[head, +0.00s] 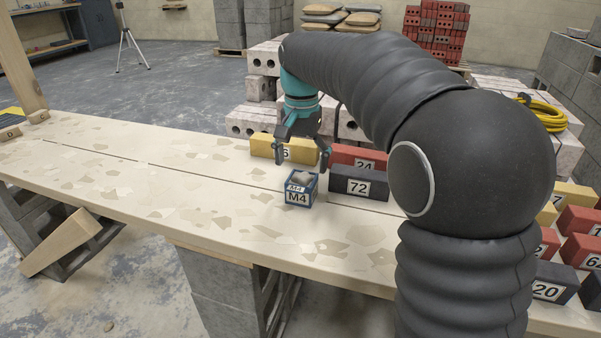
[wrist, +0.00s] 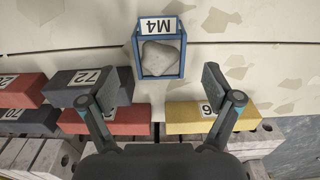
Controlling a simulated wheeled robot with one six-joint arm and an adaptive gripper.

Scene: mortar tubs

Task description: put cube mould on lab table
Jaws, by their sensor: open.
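The cube mould is a small blue open box labelled M4 with a grey lump inside. It stands on a long pale plank table in the head view (head: 300,197). It also shows near the top middle of the wrist view (wrist: 140,55). My gripper (head: 306,160) is just behind and above the mould in the head view, pointing down. In the wrist view my gripper (wrist: 160,95) has its two fingers spread wide, with nothing between them, and the mould lies ahead of the fingertips. I cannot tell which surface is the lab table.
Close around the mould are a dark block 72 (head: 358,184), a red block 24 (head: 357,157) and a yellow block (head: 268,147). More numbered blocks (head: 580,222) lie at the right. The plank's left part (head: 110,160) is clear. A tripod (head: 129,50) stands on the floor behind.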

